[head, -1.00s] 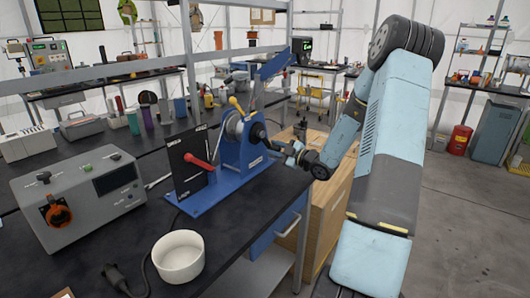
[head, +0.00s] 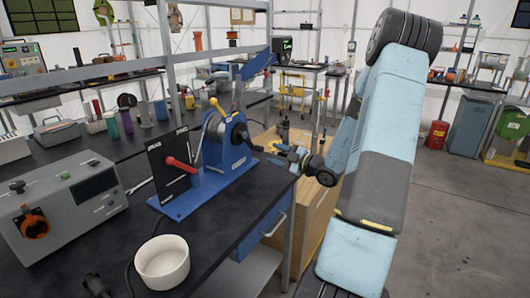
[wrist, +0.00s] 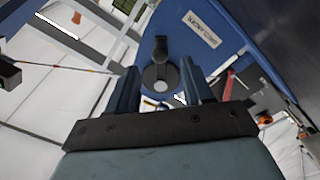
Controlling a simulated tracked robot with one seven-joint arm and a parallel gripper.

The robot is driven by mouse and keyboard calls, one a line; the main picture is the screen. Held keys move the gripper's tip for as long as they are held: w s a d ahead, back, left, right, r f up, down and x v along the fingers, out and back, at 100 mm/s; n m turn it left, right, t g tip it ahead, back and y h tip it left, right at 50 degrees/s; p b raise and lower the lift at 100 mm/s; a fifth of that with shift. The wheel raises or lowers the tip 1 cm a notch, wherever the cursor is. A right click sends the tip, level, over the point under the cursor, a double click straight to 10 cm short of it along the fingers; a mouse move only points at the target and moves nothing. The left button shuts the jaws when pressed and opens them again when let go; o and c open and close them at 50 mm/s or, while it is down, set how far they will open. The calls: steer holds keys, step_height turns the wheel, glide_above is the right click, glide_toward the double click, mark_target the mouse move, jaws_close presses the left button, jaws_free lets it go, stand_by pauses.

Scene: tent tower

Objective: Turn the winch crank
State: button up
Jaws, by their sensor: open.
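The winch (head: 213,150) is a blue upright housing with a silver drum and a blue base on the black bench. A yellow-tipped lever (head: 215,104) stands on its top. My gripper (head: 274,157) is at the winch's right side, beyond the bench edge, pointing at the housing. In the wrist view my gripper (wrist: 160,72) is open, its two blue-grey fingers apart. A dark crank-like piece with a round end (wrist: 161,68) shows between the fingers, in front of the blue housing. I cannot tell whether the fingers touch it.
A black panel with a red handle (head: 180,164) stands on the winch base. A grey control box (head: 65,205) and a white bowl (head: 162,262) are on the bench. A wooden cabinet (head: 305,222) stands below my arm.

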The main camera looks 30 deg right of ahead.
steer(key=v, duration=0.5)
steer(key=shift+s+d, duration=0.1)
steer(key=shift+s, duration=0.2)
